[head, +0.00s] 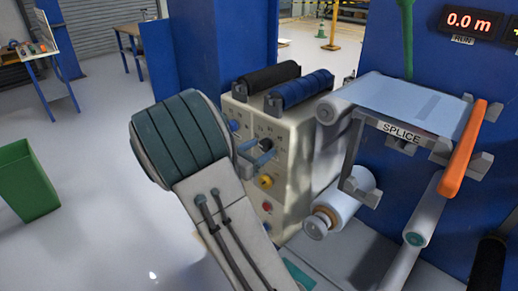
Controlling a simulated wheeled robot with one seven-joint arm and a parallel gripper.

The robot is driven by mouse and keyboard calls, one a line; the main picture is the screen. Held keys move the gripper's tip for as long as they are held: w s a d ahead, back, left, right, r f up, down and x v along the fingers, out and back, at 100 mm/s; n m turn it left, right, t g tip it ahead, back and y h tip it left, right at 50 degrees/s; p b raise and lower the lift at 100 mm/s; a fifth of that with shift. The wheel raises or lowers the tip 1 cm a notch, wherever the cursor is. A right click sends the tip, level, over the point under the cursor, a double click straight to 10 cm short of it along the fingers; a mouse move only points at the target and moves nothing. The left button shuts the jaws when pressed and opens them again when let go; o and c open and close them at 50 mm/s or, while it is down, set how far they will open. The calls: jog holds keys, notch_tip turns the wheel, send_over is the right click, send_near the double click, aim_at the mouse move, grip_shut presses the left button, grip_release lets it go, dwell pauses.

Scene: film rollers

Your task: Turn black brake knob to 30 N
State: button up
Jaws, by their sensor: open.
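A cream control box (285,205) stands at the middle of the head view, with its panel facing left. A black knob (267,143) is on the panel, just beyond my gripper (260,151). My gripper is open, and its fingers point at the panel around the knob. I cannot tell whether they touch the knob. The scale marks around it are too small to read. My arm hides part of the panel's left side and lower edge.
A blue knob (234,125), a yellow button (265,182) and a red button (267,206) are on the same panel. Black (268,78) and blue (302,88) rollers lie atop the box. The splice table (415,102) and film roll (342,205) stand close at right. A green bin (27,180) is at left.

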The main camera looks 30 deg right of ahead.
jog(key=shift+d, duration=0.2)
jog(key=shift+c, duration=0.3)
jog(key=c, duration=0.9)
jog(key=shift+c, duration=0.2)
